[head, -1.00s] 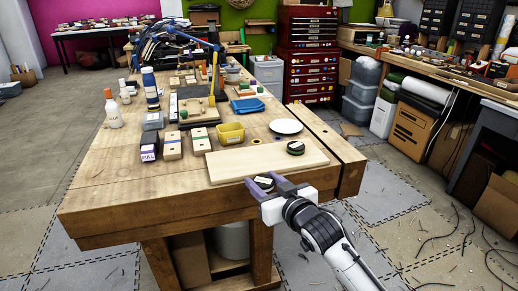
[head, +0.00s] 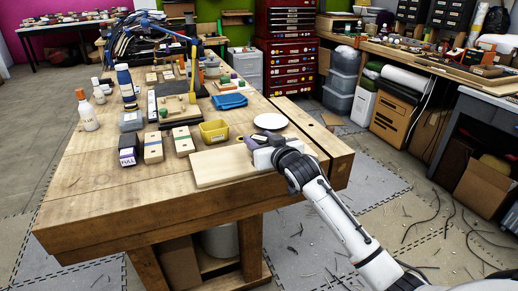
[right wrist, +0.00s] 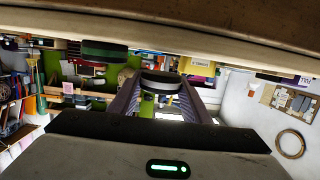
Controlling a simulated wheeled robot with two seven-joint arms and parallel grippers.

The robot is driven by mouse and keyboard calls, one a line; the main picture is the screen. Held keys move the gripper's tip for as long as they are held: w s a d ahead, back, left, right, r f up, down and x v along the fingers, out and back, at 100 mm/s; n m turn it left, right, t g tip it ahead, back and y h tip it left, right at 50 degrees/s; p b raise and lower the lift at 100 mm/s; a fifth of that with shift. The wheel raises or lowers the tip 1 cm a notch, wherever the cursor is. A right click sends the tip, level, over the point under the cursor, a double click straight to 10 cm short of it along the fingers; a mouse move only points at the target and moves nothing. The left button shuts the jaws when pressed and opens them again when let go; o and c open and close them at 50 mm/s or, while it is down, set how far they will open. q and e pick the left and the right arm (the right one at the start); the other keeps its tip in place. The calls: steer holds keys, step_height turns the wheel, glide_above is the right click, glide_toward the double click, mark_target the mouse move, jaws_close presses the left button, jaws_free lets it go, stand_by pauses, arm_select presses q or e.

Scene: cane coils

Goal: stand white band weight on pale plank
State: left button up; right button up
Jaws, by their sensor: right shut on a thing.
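The pale plank (head: 220,167) lies flat on the workbench near its front right. My right gripper (head: 254,146) is over the plank's right part, and its body hides that end. In the right wrist view, which looks upside down, the white band weight (right wrist: 161,82), a dark disc with a pale band, sits between the fingers of my right gripper (right wrist: 160,98), which is shut on it. A gap shows between this weight and the pale surface along the top. A dark weight with a green band (right wrist: 105,51) is beside it, at that surface. My left gripper is not in view.
A yellow tray (head: 214,131) and several small boxes stand behind the plank. A white plate (head: 271,121) lies at the back right. Bottles (head: 87,113) stand at the left. The bench's front left is clear.

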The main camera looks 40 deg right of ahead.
step_height(320, 180, down, 3)
steer(key=shift+r, duration=0.15)
steer(key=o, duration=1.1)
steer(key=v, duration=1.2)
steer(key=s+a+f+n+g+y, duration=0.1)
steer(key=s+a+f, duration=0.3)
steer(key=f, duration=0.3)
steer(key=s+a+f+n+g+y, duration=0.1)
steer(key=s+a+f+g, duration=0.2)
steer(key=f, duration=0.4)
steer(key=s+a+f+n+y, duration=0.1)
steer(key=s+a+f, duration=0.35)
steer(key=f, duration=0.35)
steer(key=s+a+f+g+y, duration=0.1)
steer(key=s+a+f, duration=0.2)
steer(key=s, duration=0.1)
steer(key=s+a+f+n+g, duration=0.1)
steer(key=s+a+f, duration=0.3)
steer(key=s, duration=0.1)
steer(key=s+a+f+y, duration=0.1)
steer(key=s+a+f, duration=0.2)
steer(key=s+a, duration=0.1)
steer(key=shift+s+f+g+y, duration=0.2)
steer(key=shift+s+g+y, duration=0.1)
steer(key=shift+s+g, duration=0.1)
